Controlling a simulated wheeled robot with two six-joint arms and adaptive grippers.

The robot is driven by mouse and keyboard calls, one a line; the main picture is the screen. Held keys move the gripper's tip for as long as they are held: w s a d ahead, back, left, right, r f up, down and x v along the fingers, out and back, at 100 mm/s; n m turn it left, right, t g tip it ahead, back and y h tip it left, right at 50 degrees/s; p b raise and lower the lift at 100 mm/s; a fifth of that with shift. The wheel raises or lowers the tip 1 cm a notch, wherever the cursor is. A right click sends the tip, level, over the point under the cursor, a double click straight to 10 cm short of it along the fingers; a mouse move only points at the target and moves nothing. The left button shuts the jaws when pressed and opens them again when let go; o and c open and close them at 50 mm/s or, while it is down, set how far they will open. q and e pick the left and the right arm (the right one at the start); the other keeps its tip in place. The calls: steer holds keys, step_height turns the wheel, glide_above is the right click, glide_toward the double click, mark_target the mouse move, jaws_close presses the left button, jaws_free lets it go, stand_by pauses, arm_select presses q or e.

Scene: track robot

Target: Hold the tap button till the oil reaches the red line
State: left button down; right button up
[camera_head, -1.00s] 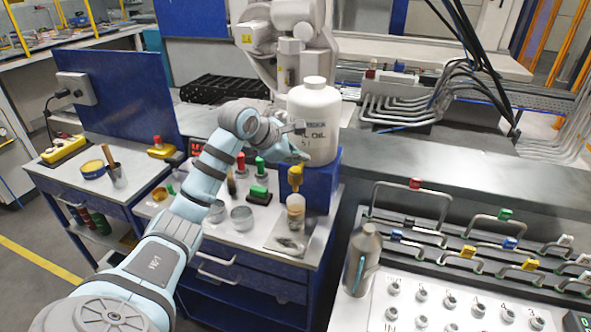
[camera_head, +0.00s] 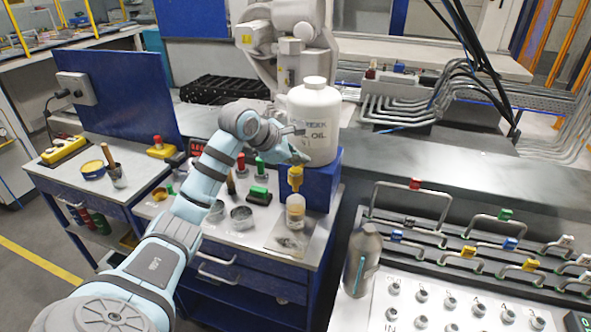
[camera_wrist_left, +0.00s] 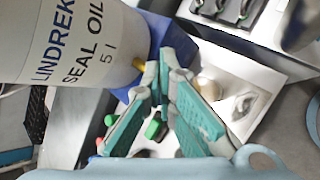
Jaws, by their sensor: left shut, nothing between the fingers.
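A white jug (camera_head: 315,100) marked as oil stands on a blue stand (camera_head: 322,187). It fills the upper left of the left wrist view (camera_wrist_left: 70,45), with "LINDREK SEAL OIL 5 l" on it. My left gripper (camera_head: 303,157) is shut and empty, just above the tap, in front of the jug. Its teal fingers (camera_wrist_left: 163,65) partly hide the tap in the wrist view, so contact is unclear. My right gripper is out of view.
Red and green items (camera_head: 258,170) and two small round tins (camera_head: 241,214) stand left of the jar on the cart top. A grey flask (camera_head: 361,262) stands at the right by a panel with handles. A robot arm (camera_head: 300,45) stands behind the jug.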

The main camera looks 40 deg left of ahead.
mark_target(297, 171)
arm_select(q)
steer(key=shift+f, duration=0.25)
steer(key=shift+f+b, duration=0.3)
steer(key=shift+f, duration=0.15)
stand_by(0.5)
stand_by(1.4)
steer(key=shift+r+p, duration=0.85)
steer(key=shift+r, duration=0.05)
step_height(297, 171, up, 5)
steer(key=p, duration=0.4)
steer(key=shift+r+p, duration=0.1)
steer(key=shift+p, duration=0.3)
